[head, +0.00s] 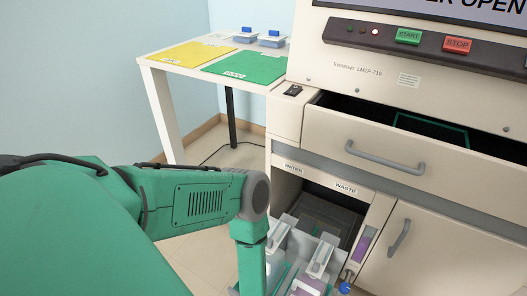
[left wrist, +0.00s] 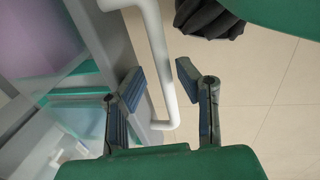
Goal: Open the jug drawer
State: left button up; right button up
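The jug drawer stands pulled out below the WATER and WASTE labels in the head view, with pale jugs (head: 322,257) in it and a dark cavity (head: 330,212) behind them. In the left wrist view, its pale bar handle (left wrist: 160,55) runs down between the fingers of my left gripper (left wrist: 160,82). The fingers are spread, with visible gaps on both sides of the bar. In the head view my left arm reaches down in front of the drawer, and its gripper is hidden below the picture. My right gripper is in neither view.
The upper drawer (head: 380,142) of the machine also stands open above the jug drawer. A closed cabinet door (head: 440,255) is at the right. A white table (head: 150,61) with yellow and green mats stands at the back left. Floor shows between the table and machine.

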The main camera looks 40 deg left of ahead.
pick_arm(q)
jog(key=shift+w+r, duration=0.1)
jog(key=shift+w, duration=0.1)
notch_tip(320, 180, up, 10)
jog(key=shift+s, duration=0.2)
dwell(0.6)
